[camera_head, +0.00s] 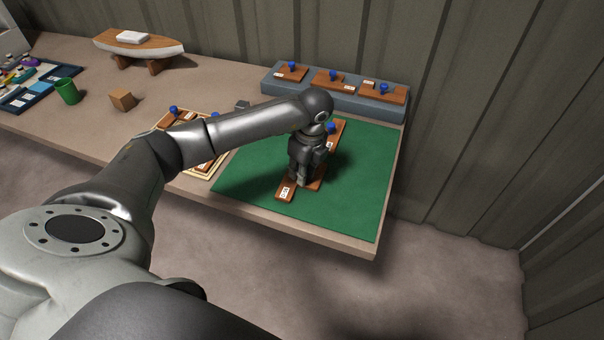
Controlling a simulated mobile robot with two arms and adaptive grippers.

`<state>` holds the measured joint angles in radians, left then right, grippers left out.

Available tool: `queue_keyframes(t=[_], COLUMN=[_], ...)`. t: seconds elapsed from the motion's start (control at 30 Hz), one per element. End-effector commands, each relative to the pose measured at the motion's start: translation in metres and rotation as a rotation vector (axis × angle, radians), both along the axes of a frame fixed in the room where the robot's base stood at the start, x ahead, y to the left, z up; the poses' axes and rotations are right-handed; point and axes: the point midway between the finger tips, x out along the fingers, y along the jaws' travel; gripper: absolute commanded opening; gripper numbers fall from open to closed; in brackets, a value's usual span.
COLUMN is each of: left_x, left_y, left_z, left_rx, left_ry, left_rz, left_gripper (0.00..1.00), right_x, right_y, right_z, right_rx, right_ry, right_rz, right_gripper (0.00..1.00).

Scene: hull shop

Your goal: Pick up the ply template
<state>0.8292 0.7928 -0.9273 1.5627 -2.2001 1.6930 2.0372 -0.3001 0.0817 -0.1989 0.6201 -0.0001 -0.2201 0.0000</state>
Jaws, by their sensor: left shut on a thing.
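A brown wooden piece with a white label, seemingly the ply template (284,191), lies at the front of the green mat (350,205). My left gripper (302,182) points down over it and is shut on it, though the fingers hide most of the grip. Another brown piece with a blue knob (332,128) shows behind the wrist on the mat; the arm hides whether the two are one piece. My right gripper is not in view.
A blue-grey rack (391,112) with several brown pieces with blue knobs stands at the back right. A framed tray (205,170) lies left of the mat. A wooden block (122,100), green cup (67,91) and model boat (138,45) are further left. The mat's right side is clear.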

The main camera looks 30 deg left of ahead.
Motion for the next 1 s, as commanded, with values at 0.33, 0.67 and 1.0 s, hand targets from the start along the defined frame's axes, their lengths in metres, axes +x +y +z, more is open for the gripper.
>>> queue_keyframes(t=[0.33,0.67,1.0], left_x=[-0.008,-0.076,-0.130], left_y=[0.001,-0.002,-0.004], left_z=[0.040,0.098,0.125], left_rx=[0.000,0.004,0.002], left_ry=[-0.004,-0.003,-0.002], left_rz=[-0.001,-0.002,0.000], left_gripper=[0.00,0.00,0.00], right_x=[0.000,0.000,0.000], right_y=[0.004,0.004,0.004], right_z=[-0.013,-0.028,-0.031], right_rx=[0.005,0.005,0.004], right_ry=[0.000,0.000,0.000], right_rz=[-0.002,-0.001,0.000], right_gripper=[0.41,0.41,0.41])
